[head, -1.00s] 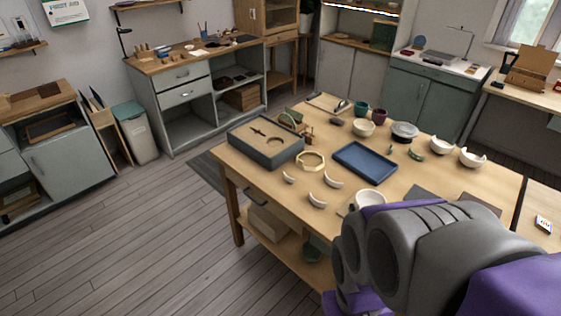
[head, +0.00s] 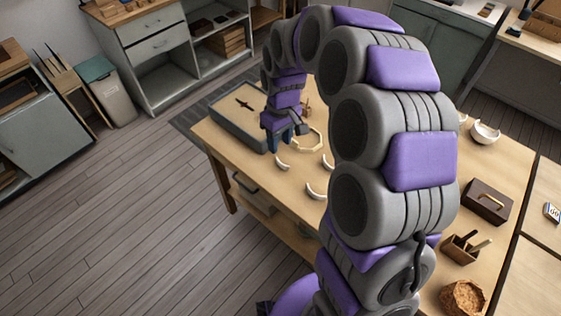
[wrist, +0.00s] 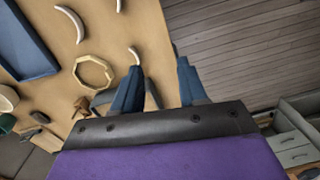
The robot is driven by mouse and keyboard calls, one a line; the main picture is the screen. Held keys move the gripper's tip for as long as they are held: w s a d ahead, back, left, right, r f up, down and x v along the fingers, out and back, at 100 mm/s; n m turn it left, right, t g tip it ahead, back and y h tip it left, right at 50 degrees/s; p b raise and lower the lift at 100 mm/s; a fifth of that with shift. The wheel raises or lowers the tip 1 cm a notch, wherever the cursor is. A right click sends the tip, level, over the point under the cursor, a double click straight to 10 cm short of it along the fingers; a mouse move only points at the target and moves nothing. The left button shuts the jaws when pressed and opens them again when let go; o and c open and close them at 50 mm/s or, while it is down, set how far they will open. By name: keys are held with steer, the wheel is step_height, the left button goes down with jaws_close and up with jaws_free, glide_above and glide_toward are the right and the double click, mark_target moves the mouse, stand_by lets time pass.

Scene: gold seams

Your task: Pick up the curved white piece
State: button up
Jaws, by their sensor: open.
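Several curved white pieces lie on the wooden table. In the head view, one piece (head: 282,163) is just below my gripper (head: 284,138), another piece (head: 316,190) is nearer the front edge, and a third (head: 328,162) is partly hidden by my arm. The wrist view shows a small piece (wrist: 134,55) just beyond the left fingertip and a larger one (wrist: 72,22) farther left. My gripper (wrist: 160,72) is open with its blue fingers apart. Nothing shows between them. I cannot tell whether the left finger touches the small piece.
A pale octagonal ring (wrist: 93,88) lies left of my gripper, with a blue tray (wrist: 28,50) beyond. A white bowl (head: 485,132), dark box (head: 487,202) and tool holder (head: 459,250) are at right.

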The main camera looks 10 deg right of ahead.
steer(key=n+p, duration=0.1)
steer(key=p, duration=0.1)
glide_above(280, 162)
step_height(280, 162, down, 7)
step_height(280, 162, down, 12)
steer(key=b, duration=0.2)
steer(key=shift+d+b, duration=0.1)
steer(key=shift+b, duration=0.2)
step_height(280, 162, down, 5)
steer(key=shift+d+f+b, duration=0.1)
steer(key=shift+f+b, duration=0.05)
steer(key=shift+b, duration=0.65)
steer(key=shift+s, duration=0.1)
jaws_close()
